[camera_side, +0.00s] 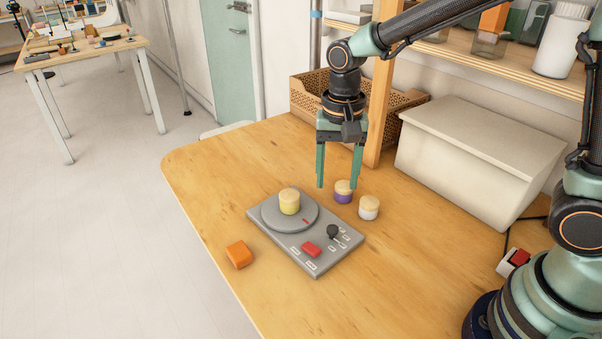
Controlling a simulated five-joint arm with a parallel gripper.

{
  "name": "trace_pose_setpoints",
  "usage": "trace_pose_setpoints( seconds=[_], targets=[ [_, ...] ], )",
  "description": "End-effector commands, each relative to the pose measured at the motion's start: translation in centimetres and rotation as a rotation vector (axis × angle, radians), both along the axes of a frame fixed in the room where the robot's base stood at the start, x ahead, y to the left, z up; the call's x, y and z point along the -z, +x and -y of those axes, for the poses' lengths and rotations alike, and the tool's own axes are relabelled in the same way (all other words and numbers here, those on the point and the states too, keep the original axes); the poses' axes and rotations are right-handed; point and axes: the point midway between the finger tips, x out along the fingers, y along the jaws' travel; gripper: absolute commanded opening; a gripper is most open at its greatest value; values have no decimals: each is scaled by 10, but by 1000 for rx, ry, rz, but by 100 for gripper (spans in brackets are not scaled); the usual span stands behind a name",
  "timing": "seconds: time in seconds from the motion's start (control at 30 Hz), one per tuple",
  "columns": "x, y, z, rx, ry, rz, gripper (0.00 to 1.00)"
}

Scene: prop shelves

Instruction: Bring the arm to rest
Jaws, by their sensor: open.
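My gripper (338,184) points down above the wooden table (210,190), with its two green fingers apart and nothing between them. It hangs near a grey turntable device (270,238). A yellow jar with a pale lid (290,202) stands upright on the round plate of the device. A purple jar with a pale lid (343,192) stands on the table close to the right fingertip in the picture; I cannot tell how far apart they are. A white jar with a pale lid (369,208) stands beside the purple one.
An orange block (239,254) lies left of the device. A black knob (333,232) and a red button (310,249) sit on the device. A wooden post (380,115), a perforated basket (308,92) and a white bin (470,150) stand behind.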

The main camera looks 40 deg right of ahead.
Motion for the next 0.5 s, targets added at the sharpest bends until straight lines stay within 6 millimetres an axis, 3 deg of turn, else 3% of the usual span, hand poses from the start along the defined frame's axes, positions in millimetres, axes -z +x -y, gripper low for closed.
trace_pose_setpoints(
  seconds=[0.23, 0.5],
  targets=[
    [-9, -3, 6, -31, 6, 26, 62],
    [-57, -27, 41, -252, 4, 194, 62]
  ],
)
